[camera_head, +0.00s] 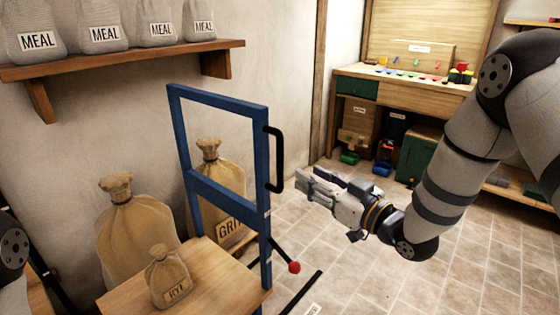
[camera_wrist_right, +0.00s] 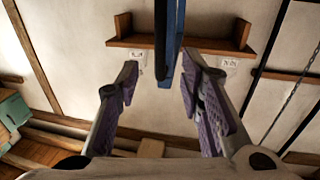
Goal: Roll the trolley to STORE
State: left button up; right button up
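The trolley has an upright blue frame (camera_head: 184,130) and a wooden deck (camera_head: 222,268). A black handle (camera_head: 278,160) is fixed to the frame's right post. A rod with a red knob (camera_head: 294,267) sticks out low beside that post. A small sack labelled RYE (camera_head: 168,278) stands on the deck. My right gripper (camera_head: 308,184) is open and empty, just right of the handle and apart from it. In the right wrist view the handle (camera_wrist_right: 160,40) and blue frame (camera_wrist_right: 176,45) show ahead, between the spread fingers (camera_wrist_right: 160,82). My left gripper is not in view.
A large plain sack (camera_head: 130,235) and a GRIT sack (camera_head: 226,185) stand behind the trolley by the wall. A shelf (camera_head: 120,60) with MEAL sacks hangs above. A workbench (camera_head: 430,92) stands at the back. Tiled floor (camera_head: 365,265) is clear on the right, with a black strip (camera_head: 302,292).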

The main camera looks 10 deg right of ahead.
aim_at(282, 162)
jog(key=x, duration=0.3)
jog(key=b+x, duration=0.1)
jog(key=x, duration=0.3)
jog(key=f+x, duration=0.1)
jog(key=x, duration=0.3)
jog(key=shift+f, duration=0.1)
jog(key=shift+w+a+b, duration=0.1)
jog(key=shift+w+b, duration=0.15)
jog(key=shift+b, duration=0.05)
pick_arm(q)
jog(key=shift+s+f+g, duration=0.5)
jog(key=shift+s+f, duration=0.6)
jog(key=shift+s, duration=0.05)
pick_arm(e)
jog(key=shift+r, duration=0.2)
grip_shut()
